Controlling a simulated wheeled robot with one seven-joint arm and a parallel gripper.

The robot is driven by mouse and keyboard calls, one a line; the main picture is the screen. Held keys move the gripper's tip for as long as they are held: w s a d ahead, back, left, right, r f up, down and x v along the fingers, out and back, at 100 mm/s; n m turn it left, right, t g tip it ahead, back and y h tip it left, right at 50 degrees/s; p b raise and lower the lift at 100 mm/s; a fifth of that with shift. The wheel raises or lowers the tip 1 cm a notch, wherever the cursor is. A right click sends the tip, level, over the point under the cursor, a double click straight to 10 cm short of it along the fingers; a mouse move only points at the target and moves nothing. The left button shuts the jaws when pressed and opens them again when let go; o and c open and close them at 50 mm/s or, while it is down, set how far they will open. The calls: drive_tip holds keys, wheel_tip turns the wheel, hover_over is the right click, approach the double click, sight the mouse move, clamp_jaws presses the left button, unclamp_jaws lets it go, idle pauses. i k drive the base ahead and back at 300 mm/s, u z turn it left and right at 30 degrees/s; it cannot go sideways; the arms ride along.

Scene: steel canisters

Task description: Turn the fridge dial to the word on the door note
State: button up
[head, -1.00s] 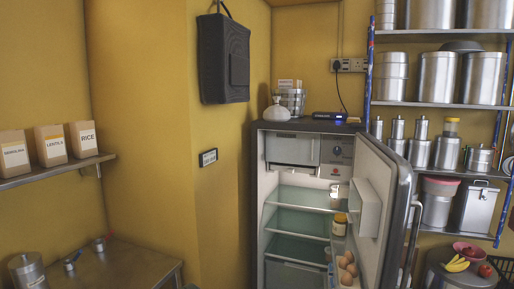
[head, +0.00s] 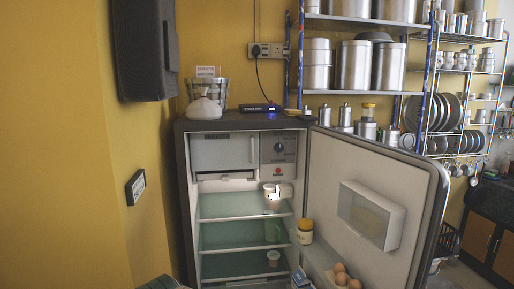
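The fridge (head: 183,200) stands against the yellow wall with its door (head: 385,165) swung wide open to the right. The dial (head: 279,148) is a small dark round knob on a grey panel at the fridge's upper right inside. Its pointer and the marks around it are too small to read. I see the door's inner face, and no note shows on it; its outer face is hidden.
Eggs (head: 341,274) and a yellow-lidded jar (head: 305,231) sit in the door shelves. A white bag (head: 204,107) and a metal basket (head: 208,90) stand on the fridge. A black speaker-like box (head: 145,50) hangs at left. Steel canisters (head: 354,65) fill shelves behind.

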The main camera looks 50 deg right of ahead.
sight(278, 147)
drive_tip(key=z, duration=0.95)
drive_tip(key=i, duration=0.85)
drive_tip(key=z, duration=0.9)
